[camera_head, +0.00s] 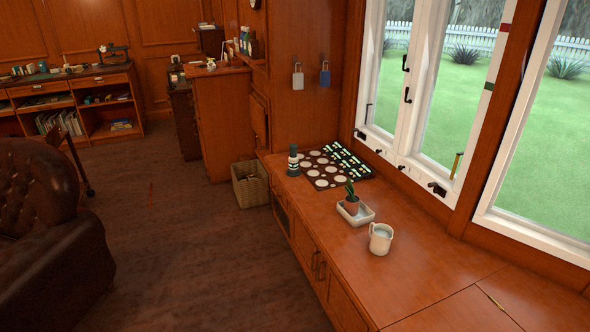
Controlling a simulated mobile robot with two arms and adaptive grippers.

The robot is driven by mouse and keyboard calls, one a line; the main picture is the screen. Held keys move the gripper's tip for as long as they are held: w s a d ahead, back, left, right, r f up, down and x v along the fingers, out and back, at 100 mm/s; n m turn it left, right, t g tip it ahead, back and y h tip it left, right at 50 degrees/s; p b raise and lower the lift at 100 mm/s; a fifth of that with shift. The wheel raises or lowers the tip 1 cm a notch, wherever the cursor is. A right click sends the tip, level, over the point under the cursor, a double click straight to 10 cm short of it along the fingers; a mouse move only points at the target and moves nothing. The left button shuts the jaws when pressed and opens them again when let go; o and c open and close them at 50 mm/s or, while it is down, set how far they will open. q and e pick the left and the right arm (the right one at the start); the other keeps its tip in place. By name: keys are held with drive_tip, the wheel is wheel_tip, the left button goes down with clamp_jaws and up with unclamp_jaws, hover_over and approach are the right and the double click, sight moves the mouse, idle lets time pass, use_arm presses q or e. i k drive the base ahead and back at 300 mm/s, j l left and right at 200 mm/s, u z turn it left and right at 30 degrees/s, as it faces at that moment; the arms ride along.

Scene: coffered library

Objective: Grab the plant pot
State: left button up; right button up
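A small plant pot (351,207), terracotta-brown with a green spiky plant (350,190) in it, stands upright in a pale shallow tray (366,217). The tray rests on the wooden window counter (330,250), right of the picture's middle. Neither of my grippers shows in the head view.
A white jug (381,239) stands just in front and right of the tray. Behind it are a dark bottle (293,161) and a dark board with white discs (322,172). Windows border the counter's right. A woven basket (250,184) and brown armchair (45,235) flank open floor (190,260).

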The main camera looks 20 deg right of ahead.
sight(352, 201)
drive_tip(key=i+z, duration=0.15)
drive_tip(key=i, duration=0.3)
drive_tip(key=i+j+z, duration=0.1)
drive_tip(key=i, duration=0.35)
drive_tip(key=i+j+z, duration=0.15)
drive_tip(key=i, duration=0.3)
drive_tip(key=i+j+z, duration=0.15)
drive_tip(key=i, duration=0.3)
